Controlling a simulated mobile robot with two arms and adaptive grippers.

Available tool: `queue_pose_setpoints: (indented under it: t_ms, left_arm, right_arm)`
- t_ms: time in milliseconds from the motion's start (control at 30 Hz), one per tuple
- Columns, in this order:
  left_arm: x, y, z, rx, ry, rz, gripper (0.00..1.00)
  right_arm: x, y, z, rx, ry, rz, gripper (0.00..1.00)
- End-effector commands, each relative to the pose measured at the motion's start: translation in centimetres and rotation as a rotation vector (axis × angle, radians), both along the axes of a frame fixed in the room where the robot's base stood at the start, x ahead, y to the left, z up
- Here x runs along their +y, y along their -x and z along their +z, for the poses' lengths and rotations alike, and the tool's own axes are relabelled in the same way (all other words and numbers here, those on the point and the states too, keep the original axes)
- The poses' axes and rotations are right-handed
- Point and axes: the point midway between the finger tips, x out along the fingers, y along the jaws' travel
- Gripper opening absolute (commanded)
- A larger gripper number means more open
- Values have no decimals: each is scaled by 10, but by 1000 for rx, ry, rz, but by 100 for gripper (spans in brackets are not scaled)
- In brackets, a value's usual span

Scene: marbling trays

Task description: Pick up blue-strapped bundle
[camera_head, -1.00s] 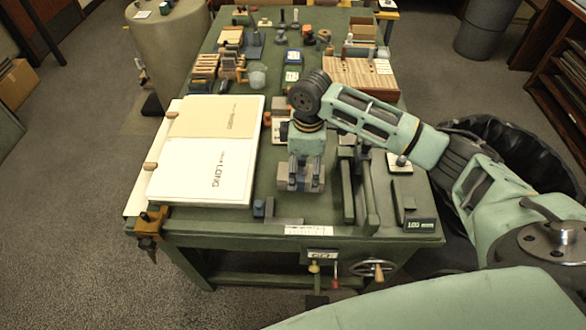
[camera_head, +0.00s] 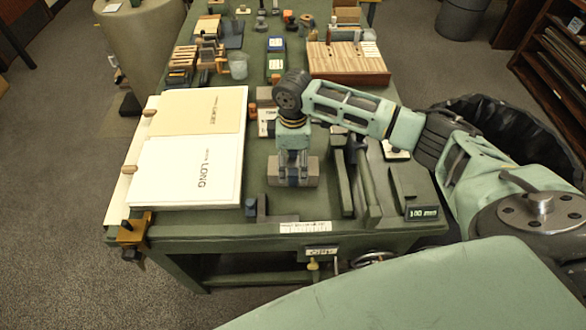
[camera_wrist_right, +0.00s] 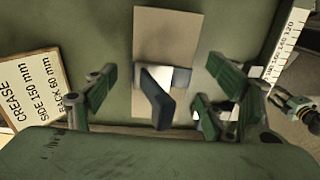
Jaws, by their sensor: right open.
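A small grey-beige bundle (camera_head: 312,174) lies near the front of the green worktable, with a dark blue band around its middle. In the right wrist view the bundle (camera_wrist_right: 165,28) is a long beige block, with a dark blue upright piece (camera_wrist_right: 157,97) and a pale patch at its middle. My right gripper (camera_head: 292,168) points down over the bundle's middle. In the wrist view its green fingers (camera_wrist_right: 165,85) are spread on both sides of the bundle, with nothing held. Whether the fingertips touch it cannot be told. My left gripper is not in view.
Large white and tan boards (camera_head: 185,172) lie left of the bundle. Dark metal rails (camera_head: 365,185) stand close on its right. A small blue-and-grey bracket (camera_head: 262,210) and a white ruler (camera_head: 305,227) are in front. A striped wooden block (camera_head: 348,66) stands farther back.

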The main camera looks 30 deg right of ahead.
Motion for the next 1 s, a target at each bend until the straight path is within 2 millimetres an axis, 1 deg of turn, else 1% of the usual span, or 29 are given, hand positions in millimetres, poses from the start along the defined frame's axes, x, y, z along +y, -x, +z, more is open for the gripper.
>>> queue_pose_setpoints:
  t_ms: [33,100,200,300,467,700,1000]
  left_arm:
    - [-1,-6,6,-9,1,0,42]
    - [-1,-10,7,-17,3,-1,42]
    - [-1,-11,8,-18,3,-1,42]
    - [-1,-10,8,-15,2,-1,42]
    - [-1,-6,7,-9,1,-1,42]
    - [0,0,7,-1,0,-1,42]
    - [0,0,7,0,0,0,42]
  right_arm:
    - [0,2,-6,4,1,-1,77]
    - [0,1,-18,3,1,-2,77]
    - [1,1,-28,1,0,0,77]
    - [0,1,-31,0,1,1,77]
    - [0,1,-31,0,0,1,77]
    - [0,1,-31,0,0,0,56]
    - [0,1,-31,0,1,0,30]
